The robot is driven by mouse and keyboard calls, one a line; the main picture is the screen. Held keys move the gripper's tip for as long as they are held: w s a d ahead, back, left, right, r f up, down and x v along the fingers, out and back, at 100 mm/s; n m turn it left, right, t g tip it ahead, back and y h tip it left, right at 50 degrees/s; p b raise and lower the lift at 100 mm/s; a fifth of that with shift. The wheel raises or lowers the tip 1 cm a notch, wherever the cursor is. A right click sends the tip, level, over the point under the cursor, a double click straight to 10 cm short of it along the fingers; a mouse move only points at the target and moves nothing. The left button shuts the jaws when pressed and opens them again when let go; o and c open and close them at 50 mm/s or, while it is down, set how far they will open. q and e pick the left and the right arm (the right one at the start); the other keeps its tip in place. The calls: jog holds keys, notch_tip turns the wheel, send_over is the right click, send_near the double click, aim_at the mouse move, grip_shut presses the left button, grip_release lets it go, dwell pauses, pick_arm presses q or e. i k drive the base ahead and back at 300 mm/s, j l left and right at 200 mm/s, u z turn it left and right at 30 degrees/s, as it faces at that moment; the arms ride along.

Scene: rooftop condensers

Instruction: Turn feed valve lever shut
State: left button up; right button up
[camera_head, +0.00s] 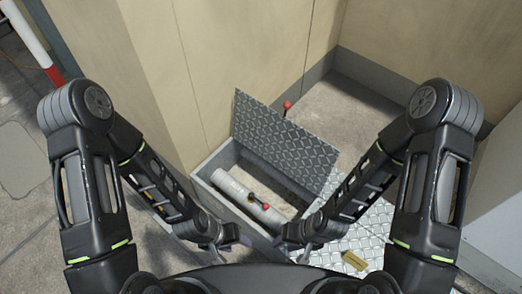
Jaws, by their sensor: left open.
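My right gripper (291,243) is near the box's near right corner, also apart from the lever. Its fingers are too dark and small to read.
The box's chequered metal lid (285,145) stands raised and tilted behind the pipe. A red knob (287,105) shows above its top edge. Chequered plate (372,232) with a brass tag (355,261) lies at right. Beige walls (240,50) rise close behind.

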aim_at(251, 195)
jog(key=j+z, duration=0.65)
jog(key=z, duration=0.15)
jog(key=j+z, duration=0.4)
jog(key=i+l, duration=0.05)
jog(key=l, duration=0.05)
